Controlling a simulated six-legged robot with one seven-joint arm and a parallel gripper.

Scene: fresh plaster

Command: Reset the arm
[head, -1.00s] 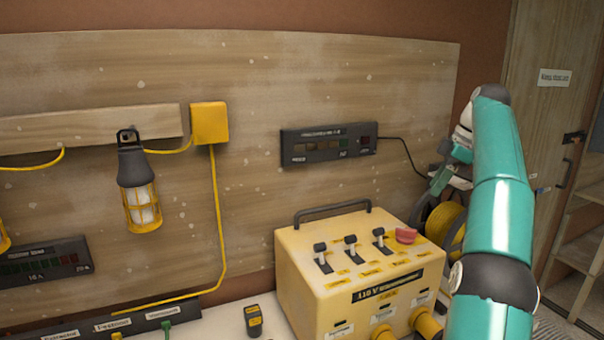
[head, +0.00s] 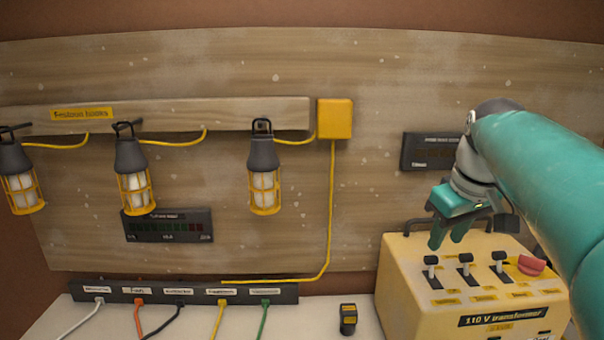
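My teal arm reaches in from the right edge in the head view. My gripper (head: 447,240) hangs in front of the wooden board, fingers pointing down, above the rear left of the yellow 110 V transformer box (head: 400,290). Its two fingers look apart with nothing between them. Part of the box's carrying handle (head: 416,224) shows behind it. I cannot tell whether it touches the handle. My wrist hides the right part of a dark wall meter (head: 418,152).
The box top carries three levers (head: 465,262) and a red button (head: 531,265). Caged lamps (head: 264,180) hang from a wooden rail (head: 225,115). A dark socket strip (head: 200,299) with several plugged cables and a small black and yellow device (head: 348,319) are on the white bench.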

